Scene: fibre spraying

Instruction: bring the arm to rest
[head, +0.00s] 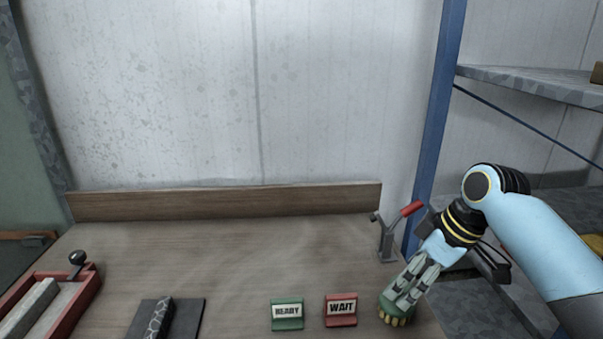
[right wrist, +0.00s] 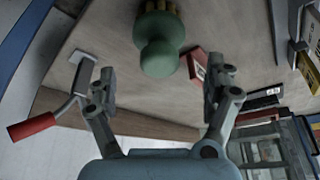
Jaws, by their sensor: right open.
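My right arm comes in from the right in the head view, and its gripper (head: 404,288) points down at the table's front right. A green knobbed brush (head: 392,313) with yellow bristles stands on the table just below the fingers. In the right wrist view my right gripper (right wrist: 161,88) is open, its two fingers spread apart. The green brush (right wrist: 159,48) shows beyond and between the fingertips there, with clear space on both sides of it. My left gripper is in neither view.
A clamp with a red handle (head: 410,209) stands close behind the right gripper. A green READY sign (head: 287,314) and a red WAIT sign (head: 340,310) are left of the brush. A blue post (head: 440,110) and grey shelf (head: 530,84) are at right. The table's middle is clear.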

